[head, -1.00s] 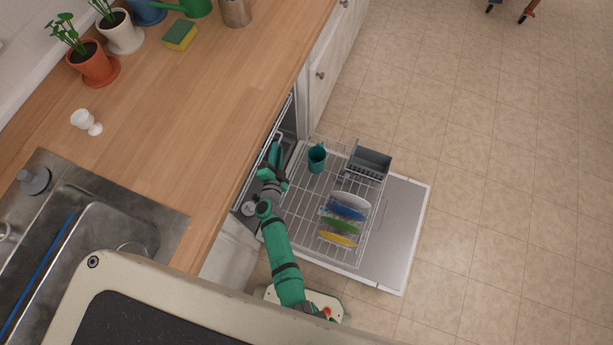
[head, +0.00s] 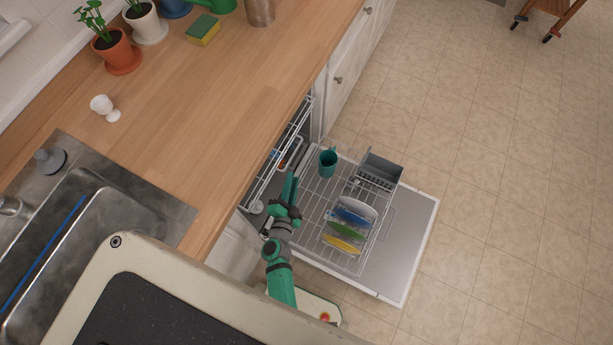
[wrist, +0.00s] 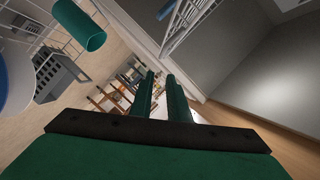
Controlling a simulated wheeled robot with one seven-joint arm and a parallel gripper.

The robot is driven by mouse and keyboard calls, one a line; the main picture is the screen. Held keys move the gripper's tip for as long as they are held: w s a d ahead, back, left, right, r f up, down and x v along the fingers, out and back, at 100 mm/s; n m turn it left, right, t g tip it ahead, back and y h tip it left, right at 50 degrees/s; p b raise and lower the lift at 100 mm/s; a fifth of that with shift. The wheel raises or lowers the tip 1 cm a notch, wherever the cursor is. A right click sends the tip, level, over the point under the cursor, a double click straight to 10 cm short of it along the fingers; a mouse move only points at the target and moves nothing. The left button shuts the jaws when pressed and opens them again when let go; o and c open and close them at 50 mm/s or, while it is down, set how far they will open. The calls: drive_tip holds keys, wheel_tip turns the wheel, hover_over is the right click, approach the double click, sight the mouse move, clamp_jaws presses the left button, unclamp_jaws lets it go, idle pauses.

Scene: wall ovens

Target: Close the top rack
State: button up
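The dishwasher's top rack (head: 277,160), a white wire frame, sits mostly under the counter, with its front wires just showing past the counter edge. It also shows at the top of the wrist view (wrist: 188,22). My gripper (head: 292,182) is right of the rack front, above the pulled-out lower rack, and appears apart from the top rack. In the wrist view its two green fingers (wrist: 161,98) have a narrow gap with nothing between them. How far the top rack reaches inside is hidden by the counter.
The dishwasher door (head: 400,235) lies open and low. The lower rack (head: 318,200) over it holds a teal cup (head: 327,163), a grey basket (head: 380,170) and several plates (head: 345,228). The wooden counter (head: 210,110) overhangs at left.

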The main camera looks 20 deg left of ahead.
sight(295, 152)
drive_tip(key=s+d+r+n, duration=0.2)
drive_tip(key=s+d+r, duration=0.4)
drive_tip(key=d, duration=0.2)
drive_tip(key=shift+s+d+r+t+h, duration=0.15)
drive_tip(key=shift+s+t+h, duration=0.15)
drive_tip(key=shift+s+h, duration=0.1)
